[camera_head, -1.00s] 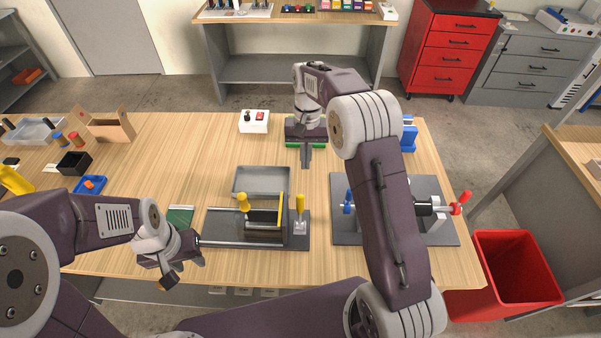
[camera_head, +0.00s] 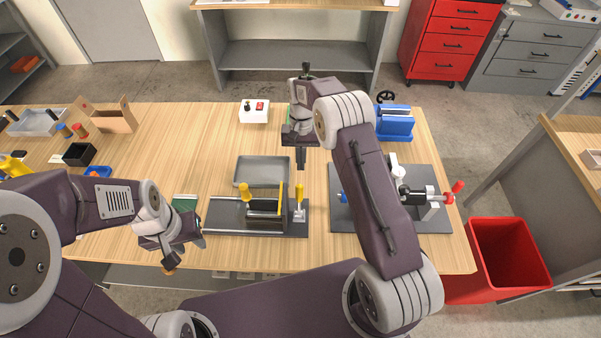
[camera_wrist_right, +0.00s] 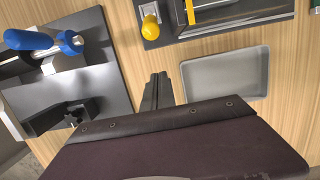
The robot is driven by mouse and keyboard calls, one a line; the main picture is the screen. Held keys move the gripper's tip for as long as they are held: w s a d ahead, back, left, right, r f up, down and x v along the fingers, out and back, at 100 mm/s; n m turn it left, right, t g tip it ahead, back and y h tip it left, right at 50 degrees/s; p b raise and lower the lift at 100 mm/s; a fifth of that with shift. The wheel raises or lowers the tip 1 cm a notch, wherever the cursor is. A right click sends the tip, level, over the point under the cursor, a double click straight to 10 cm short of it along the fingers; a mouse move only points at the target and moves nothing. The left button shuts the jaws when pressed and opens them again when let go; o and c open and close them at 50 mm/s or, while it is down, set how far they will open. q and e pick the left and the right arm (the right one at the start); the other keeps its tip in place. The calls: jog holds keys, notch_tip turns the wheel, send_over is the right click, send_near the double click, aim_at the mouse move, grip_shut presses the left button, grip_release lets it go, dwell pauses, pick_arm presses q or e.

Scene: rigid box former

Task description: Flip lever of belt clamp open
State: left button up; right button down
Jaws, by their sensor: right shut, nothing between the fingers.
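The middle fixture (camera_head: 225,220) has a dark base, two rails, a yellow bar, a yellow knob (camera_head: 245,191) and an upright yellow-handled lever (camera_head: 299,192). The right fixture (camera_head: 432,180) is a dark plate with a blue handle (camera_wrist_right: 28,40) and a red handle (camera_head: 457,187); my right arm hides part of it. I cannot tell which lever belongs to the belt clamp. My right gripper (camera_head: 301,160) is shut and empty, above the table beyond the middle fixture. Its fingers (camera_wrist_right: 157,92) point between the fixtures and the tray. My left gripper (camera_head: 171,262) hangs near the front edge; its jaws are unclear.
A grey tray (camera_head: 262,171) lies behind the middle fixture. A white switch box (camera_head: 254,112) and a blue device (camera_head: 396,122) stand at the back. Small containers, including a black box (camera_head: 79,154), are on the left. A red bin (camera_head: 508,262) stands off the right end.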

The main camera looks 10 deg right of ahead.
aim_at(299, 199)
jog(key=s, duration=0.1)
jog(key=s+p, duration=0.1)
jog(key=s+a+f+p, duration=0.1)
jog(key=s, duration=0.1)
jog(key=shift+w, duration=0.1)
dwell(0.3)
